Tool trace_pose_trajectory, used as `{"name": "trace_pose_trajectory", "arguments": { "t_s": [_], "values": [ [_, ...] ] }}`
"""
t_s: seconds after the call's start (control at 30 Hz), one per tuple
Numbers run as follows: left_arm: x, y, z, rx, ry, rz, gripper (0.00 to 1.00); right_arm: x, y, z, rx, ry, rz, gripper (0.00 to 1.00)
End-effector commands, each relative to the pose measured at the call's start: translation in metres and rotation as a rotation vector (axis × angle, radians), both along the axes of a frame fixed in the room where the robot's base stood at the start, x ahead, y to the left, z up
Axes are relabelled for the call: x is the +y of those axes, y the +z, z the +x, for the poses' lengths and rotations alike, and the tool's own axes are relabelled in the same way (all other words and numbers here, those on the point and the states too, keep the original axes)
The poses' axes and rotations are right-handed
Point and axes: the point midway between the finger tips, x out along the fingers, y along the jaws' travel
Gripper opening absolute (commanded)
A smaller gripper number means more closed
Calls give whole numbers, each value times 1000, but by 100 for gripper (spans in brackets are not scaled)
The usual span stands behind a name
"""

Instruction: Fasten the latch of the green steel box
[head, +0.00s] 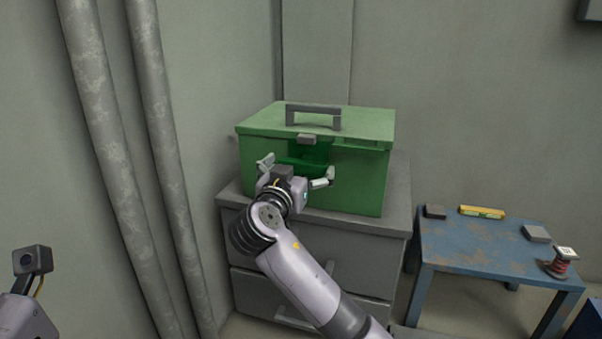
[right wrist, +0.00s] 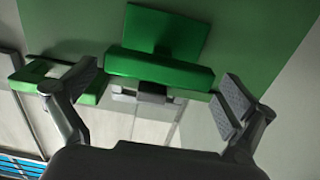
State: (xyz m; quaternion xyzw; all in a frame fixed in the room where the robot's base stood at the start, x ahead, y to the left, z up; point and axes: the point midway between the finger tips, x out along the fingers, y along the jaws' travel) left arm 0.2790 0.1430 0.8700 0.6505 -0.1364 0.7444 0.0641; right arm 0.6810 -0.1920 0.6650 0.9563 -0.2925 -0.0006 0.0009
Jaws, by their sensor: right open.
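The green steel box (head: 352,178) stands upright on a grey cabinet, its lid down, with a grey handle on top. A small grey catch (head: 306,139) sits at the lid's front edge. Below it is a darker green latch (head: 308,156), partly hidden by my right gripper (head: 297,169). In the right wrist view the latch (right wrist: 160,68) is a green bar before a plate, with a grey piece (right wrist: 153,97) beside it. My right gripper (right wrist: 157,82) is open, its fingers apart on either side of the latch. I cannot tell whether the latch is engaged.
The grey drawer cabinet (head: 397,200) has little free top around the box. A worn blue table (head: 470,240) at the right holds a yellow level (head: 482,212), a spool (head: 558,264) and dark blocks. Pipes (head: 165,150) run down the left wall.

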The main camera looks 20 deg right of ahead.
Motion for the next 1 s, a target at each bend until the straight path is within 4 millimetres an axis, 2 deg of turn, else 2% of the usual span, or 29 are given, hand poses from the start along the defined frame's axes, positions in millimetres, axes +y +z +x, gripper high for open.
{"name": "trace_pose_trajectory", "arguments": {
  "t_s": [0.37,0.9,1.0],
  "values": [
    [0,1,-2,-8,0,1,0,-4,0,5,0,-1,1,100],
    [-1,1,-1,-7,0,1,0,-4,0,5,1,-1,1,64],
    [0,2,-1,-8,0,1,0,-4,0,5,2,-1,-1,64]
  ]
}}
